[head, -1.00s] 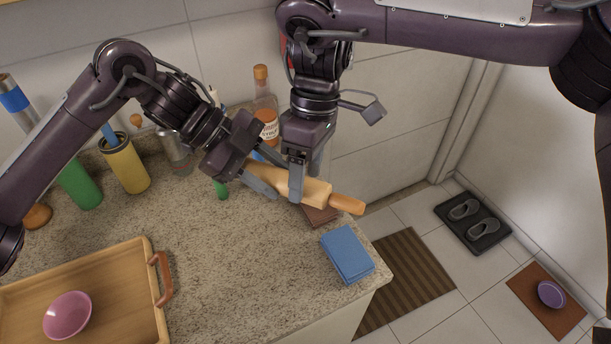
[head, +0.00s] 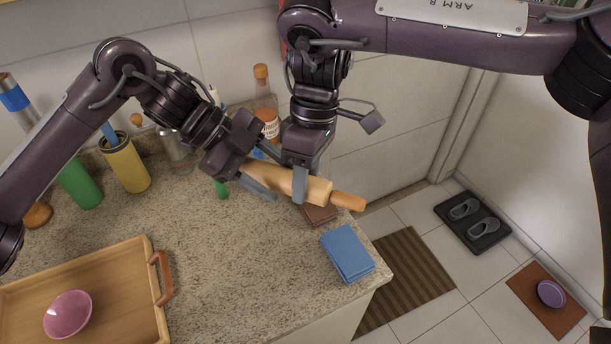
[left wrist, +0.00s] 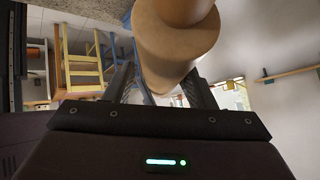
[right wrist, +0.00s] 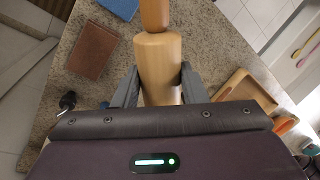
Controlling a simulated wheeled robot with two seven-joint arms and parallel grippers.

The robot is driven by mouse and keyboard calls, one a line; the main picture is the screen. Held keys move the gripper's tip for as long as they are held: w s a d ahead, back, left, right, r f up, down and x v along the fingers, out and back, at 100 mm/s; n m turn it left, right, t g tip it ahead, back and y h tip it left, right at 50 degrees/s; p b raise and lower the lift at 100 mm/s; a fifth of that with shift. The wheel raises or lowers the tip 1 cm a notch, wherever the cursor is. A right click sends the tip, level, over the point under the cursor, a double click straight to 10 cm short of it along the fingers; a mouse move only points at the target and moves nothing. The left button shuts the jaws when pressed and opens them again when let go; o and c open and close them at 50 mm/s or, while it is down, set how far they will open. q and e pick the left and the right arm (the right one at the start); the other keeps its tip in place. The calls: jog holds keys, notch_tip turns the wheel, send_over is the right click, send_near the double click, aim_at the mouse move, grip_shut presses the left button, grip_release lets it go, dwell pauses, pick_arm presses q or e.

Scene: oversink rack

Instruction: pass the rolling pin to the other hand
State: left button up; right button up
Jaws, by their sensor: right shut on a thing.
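The rolling pin (head: 318,190) is pale wood with a darker orange-brown handle. It is held above the counter, sloping down to the right. My right gripper (head: 299,190) is shut on its body near the right end; in the right wrist view the pin (right wrist: 158,65) runs between both fingers (right wrist: 158,88). My left gripper (head: 262,185) is open at the pin's left end, one finger visibly apart from it. In the left wrist view the pin (left wrist: 180,40) is close, between and above the spread fingers (left wrist: 162,90). The far handle is mostly hidden.
A blue cloth or sponge stack (head: 347,253) and a brown block (head: 321,213) lie by the counter's right edge. A wooden tray (head: 130,262) with a pink bowl (head: 68,314) is front left. A yellow canister (head: 125,165) and bottles (head: 265,100) line the wall. The middle counter is clear.

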pick_arm(q)
jog(key=shift+o, duration=1.2)
